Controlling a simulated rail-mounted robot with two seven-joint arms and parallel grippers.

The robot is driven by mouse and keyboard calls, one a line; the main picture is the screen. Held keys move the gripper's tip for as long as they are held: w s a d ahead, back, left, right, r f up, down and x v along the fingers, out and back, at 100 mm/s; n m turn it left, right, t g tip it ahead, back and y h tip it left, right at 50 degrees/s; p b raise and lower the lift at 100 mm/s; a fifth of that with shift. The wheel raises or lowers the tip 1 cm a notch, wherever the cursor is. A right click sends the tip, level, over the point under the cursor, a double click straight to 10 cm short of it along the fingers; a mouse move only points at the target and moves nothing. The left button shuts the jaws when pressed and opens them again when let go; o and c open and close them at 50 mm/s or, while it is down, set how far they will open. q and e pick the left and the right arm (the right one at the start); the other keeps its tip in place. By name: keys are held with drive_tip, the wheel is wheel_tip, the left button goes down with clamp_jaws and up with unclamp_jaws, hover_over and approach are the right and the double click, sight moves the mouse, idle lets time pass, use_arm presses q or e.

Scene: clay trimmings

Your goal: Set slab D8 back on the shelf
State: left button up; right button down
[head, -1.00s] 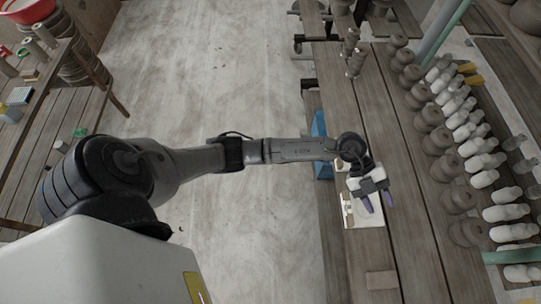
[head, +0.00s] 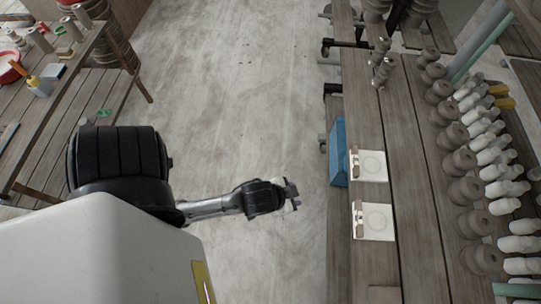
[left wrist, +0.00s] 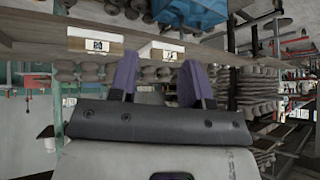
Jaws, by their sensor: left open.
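Two cream slabs lie side by side on the wooden shelf board, the far slab (head: 374,166) and the near slab (head: 378,222). The lettering is too small to read, so I cannot tell which is D8. My left gripper (head: 293,195) is open and empty, left of the slabs and apart from them over the floor; its purple fingers (left wrist: 158,82) are spread.
A blue object (head: 338,152) stands at the board's left edge by the far slab. Rows of brown clay pieces (head: 456,135) and white pieces (head: 496,145) line the right. The floor (head: 250,110) is clear.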

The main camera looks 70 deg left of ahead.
use_arm(q)
drive_tip(key=s+d+f+m+g+h, duration=0.1)
drive_tip(key=s+g, duration=0.2)
drive_tip(key=s, duration=0.4)
drive_tip(key=shift+s+f+g, duration=0.15)
drive_tip(key=shift+s+g, duration=0.25)
